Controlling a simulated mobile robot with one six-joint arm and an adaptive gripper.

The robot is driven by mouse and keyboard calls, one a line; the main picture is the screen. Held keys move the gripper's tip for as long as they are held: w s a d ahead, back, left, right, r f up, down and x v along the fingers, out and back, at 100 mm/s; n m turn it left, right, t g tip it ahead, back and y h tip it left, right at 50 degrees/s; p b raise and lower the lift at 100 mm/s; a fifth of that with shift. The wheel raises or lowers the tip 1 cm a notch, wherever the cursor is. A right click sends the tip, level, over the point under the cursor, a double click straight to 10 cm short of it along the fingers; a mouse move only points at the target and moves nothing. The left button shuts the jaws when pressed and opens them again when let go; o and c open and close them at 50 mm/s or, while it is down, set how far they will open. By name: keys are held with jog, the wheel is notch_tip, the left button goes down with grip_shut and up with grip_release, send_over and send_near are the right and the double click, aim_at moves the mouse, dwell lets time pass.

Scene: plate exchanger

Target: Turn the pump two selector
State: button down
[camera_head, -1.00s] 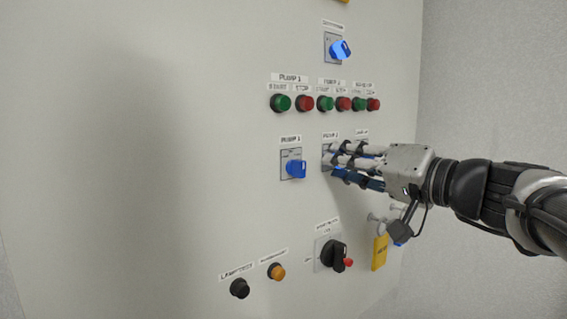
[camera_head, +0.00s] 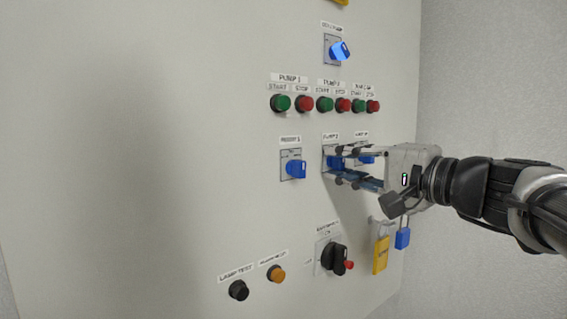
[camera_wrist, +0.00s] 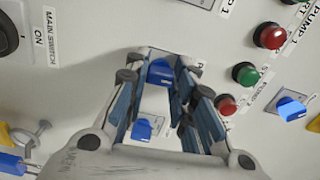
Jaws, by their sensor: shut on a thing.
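The pump two selector (camera_head: 334,162) is a blue knob on a grey plate, in the middle row of the panel under its label. My gripper (camera_head: 342,166) reaches in from the right, with one finger above and one below the knob. In the wrist view, the blue selector knob (camera_wrist: 160,72) sits between the fingertips (camera_wrist: 158,82), and the gripper is shut on it. The fingers hide part of the plate, so the knob's exact pointing is hard to read. The neighbouring blue selector (camera_head: 366,157) lies between the finger lengths; it also shows in the wrist view (camera_wrist: 143,128).
The pump one selector (camera_head: 295,169) is just left. Green and red buttons (camera_head: 325,104) run above, with another blue selector (camera_head: 339,50) at the top. Below are the black main switch (camera_head: 334,257), a yellow tag (camera_head: 380,254) and a blue padlock (camera_head: 402,238).

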jog(key=shift+m, duration=0.3)
jog(key=c, duration=1.4)
grip_release()
jog(key=shift+o, duration=0.2)
